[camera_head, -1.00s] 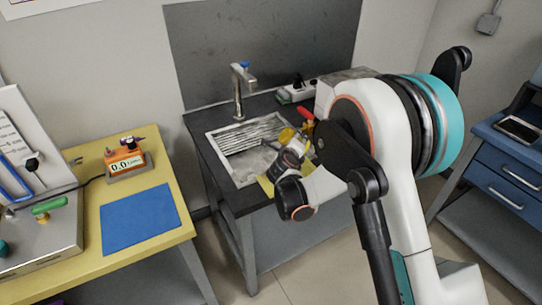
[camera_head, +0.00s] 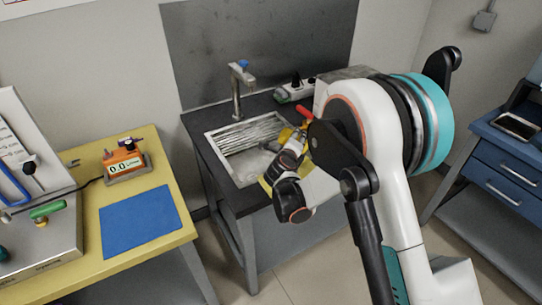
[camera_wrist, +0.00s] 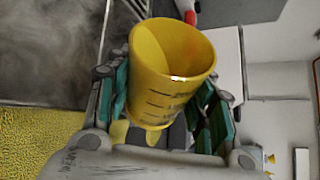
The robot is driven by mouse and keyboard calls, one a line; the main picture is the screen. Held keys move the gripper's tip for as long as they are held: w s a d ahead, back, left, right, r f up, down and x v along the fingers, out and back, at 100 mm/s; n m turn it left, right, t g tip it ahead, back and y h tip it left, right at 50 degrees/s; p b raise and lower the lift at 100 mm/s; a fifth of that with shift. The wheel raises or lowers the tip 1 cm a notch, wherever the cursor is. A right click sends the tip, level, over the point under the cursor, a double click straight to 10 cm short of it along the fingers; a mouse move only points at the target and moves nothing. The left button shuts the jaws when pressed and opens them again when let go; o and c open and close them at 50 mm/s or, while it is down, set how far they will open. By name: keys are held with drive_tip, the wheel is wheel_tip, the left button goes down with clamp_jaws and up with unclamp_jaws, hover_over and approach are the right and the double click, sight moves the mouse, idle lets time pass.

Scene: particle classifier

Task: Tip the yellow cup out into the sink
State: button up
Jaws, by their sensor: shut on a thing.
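My gripper (camera_wrist: 168,112) is shut on the yellow cup (camera_wrist: 165,75), with one finger on each side of it in the wrist view. The cup has dark measuring marks and its open mouth shows at the top of that view. It looks tilted in the frame, and I cannot make out any contents. In the head view my gripper is at the right front of the sink (camera_head: 213,143), and only a small yellow part of the cup (camera_head: 284,135) shows past my wrist. The metal sink basin lies to the left of the cup.
A faucet (camera_head: 238,90) stands at the back of the sink. A yellow table (camera_head: 150,250) at left holds a blue mat (camera_head: 140,220) and an orange meter (camera_head: 124,163). A yellow cloth-like surface (camera_wrist: 40,140) shows beside my gripper.

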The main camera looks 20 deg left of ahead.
drive_tip(key=shift+a+f+n+t+h+b, duration=0.1)
drive_tip(key=shift+f+n+t+h+b, duration=0.3)
drive_tip(key=shift+n, duration=0.5)
idle(1.1)
